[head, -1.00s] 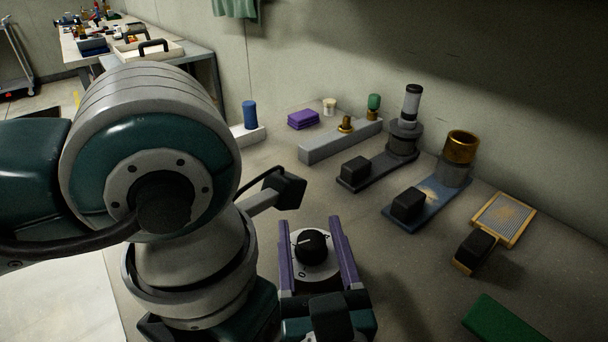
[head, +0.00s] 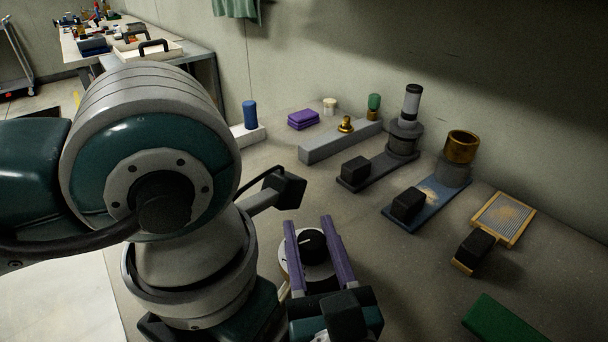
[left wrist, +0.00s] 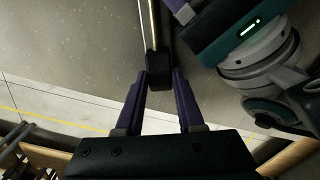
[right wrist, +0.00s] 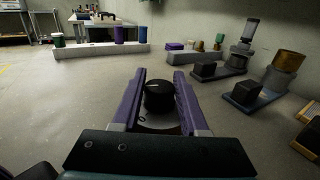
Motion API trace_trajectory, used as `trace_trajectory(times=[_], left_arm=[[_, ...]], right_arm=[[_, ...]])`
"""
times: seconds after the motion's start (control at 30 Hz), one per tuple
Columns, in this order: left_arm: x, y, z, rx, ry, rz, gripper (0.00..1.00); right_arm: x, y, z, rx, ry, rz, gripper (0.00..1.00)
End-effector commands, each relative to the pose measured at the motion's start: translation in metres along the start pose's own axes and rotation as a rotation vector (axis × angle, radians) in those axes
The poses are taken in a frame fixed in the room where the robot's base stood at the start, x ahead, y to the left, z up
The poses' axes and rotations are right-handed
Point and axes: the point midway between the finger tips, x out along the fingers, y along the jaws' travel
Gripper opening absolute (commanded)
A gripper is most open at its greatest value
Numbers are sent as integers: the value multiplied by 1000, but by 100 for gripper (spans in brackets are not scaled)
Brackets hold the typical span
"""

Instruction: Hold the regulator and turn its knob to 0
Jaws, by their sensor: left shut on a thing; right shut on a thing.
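The regulator shows its round pale dial (head: 293,268) and black knob (head: 313,246) in the head view. My right gripper (head: 308,221) is shut on the knob, one purple finger on each side. The right wrist view also shows the knob (right wrist: 159,96) between the fingers. My left gripper (left wrist: 160,73) is shut on a black block (left wrist: 158,66) with a rod running from it. How this block joins the regulator is unclear. The left gripper is hidden in the head view.
Behind stand a grey rail (head: 325,147), a blue cylinder (head: 249,114) and purple blocks (head: 303,119). To the right are black-handled fixtures, a brass cup (head: 461,147), a yellow-framed filter (head: 503,215) and a green slab (head: 500,322). Bare bench lies between them and the right gripper.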

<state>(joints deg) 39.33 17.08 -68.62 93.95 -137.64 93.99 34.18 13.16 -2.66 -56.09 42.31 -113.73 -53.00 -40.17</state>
Motion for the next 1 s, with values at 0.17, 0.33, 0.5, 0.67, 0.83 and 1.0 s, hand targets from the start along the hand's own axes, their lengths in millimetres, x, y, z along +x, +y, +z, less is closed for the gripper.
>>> trace_trajectory(times=[0.17,0.33,0.5,0.67,0.83,1.0], left_arm=[[0,0,0,2,2,-1,0],[0,0,-1,2,2,-1,0],[0,0,-1,2,2,-1,0],[0,0,-1,2,2,-1,0],[0,0,-1,2,2,-1,0],[0,0,-1,2,2,-1,0]], right_arm=[[1,-3,0,-5,-3,109,0],[1,-2,1,-8,-4,251,0],[1,-1,1,-8,-4,390,0],[1,0,1,-7,-3,505,0],[0,1,0,-5,-1,598,0],[-1,1,0,-2,0,656,0]])
